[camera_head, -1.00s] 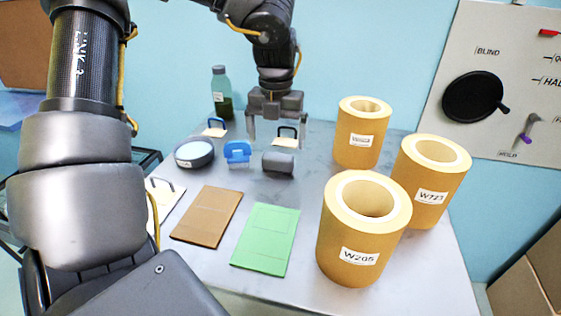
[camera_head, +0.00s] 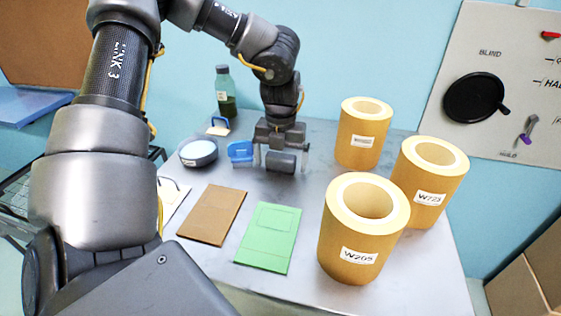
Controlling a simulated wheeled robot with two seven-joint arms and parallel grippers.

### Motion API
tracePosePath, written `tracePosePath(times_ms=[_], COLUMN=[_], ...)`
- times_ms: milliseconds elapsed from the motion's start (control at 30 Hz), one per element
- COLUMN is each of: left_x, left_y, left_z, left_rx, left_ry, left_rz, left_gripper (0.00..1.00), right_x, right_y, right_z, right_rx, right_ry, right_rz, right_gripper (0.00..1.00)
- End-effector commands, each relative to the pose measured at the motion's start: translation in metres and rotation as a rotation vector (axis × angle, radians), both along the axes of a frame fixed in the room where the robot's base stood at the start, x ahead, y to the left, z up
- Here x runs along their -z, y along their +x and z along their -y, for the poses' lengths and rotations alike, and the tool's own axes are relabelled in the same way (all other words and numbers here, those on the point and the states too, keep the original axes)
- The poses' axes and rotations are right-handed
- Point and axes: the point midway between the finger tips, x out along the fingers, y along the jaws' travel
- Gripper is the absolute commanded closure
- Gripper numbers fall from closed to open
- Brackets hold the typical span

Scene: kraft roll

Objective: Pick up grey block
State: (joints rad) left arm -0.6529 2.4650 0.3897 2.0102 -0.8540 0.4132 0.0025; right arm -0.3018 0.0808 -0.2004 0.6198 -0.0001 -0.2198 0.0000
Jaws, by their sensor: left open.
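The grey block (camera_head: 281,162) lies on the metal table in the middle of the head view. It is a short, dark, rounded piece. My left gripper (camera_head: 281,164) is open and points down over it, with one finger on each side of the block. I cannot tell whether the fingers touch it. The gripper body hides what is behind the block. My right gripper is not in view.
A blue object (camera_head: 240,152) stands close left of the gripper, with a round tin (camera_head: 198,152) beyond it. A green bottle (camera_head: 225,92) is behind. Paper rolls (camera_head: 366,215) stand to the right. Brown (camera_head: 212,214) and green (camera_head: 268,238) sheets lie in front.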

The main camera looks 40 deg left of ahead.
Motion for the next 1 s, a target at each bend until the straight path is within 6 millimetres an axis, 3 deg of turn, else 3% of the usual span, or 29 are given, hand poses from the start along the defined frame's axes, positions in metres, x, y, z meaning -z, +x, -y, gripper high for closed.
tracePosePath(times_ms=[67, 400, 767, 1000], left_x=[0.0, 0.0, -0.005, -0.036], left_y=[0.0, 0.0, 0.0, 0.002], left_z=[0.0, 0.0, 0.0, 0.0], left_rx=[0.0, 0.0, 0.001, 0.001], left_ry=[0.0, 0.0, 0.0, 0.003], left_rz=[0.0, 0.0, 0.001, 0.007], left_gripper=[0.1, 0.55, 0.55, 0.55], right_x=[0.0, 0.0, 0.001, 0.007], right_y=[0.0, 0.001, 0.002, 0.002], right_z=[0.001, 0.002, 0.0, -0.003], right_rx=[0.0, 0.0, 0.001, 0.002], right_ry=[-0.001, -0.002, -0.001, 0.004], right_rz=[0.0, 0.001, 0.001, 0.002], right_gripper=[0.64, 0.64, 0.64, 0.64])
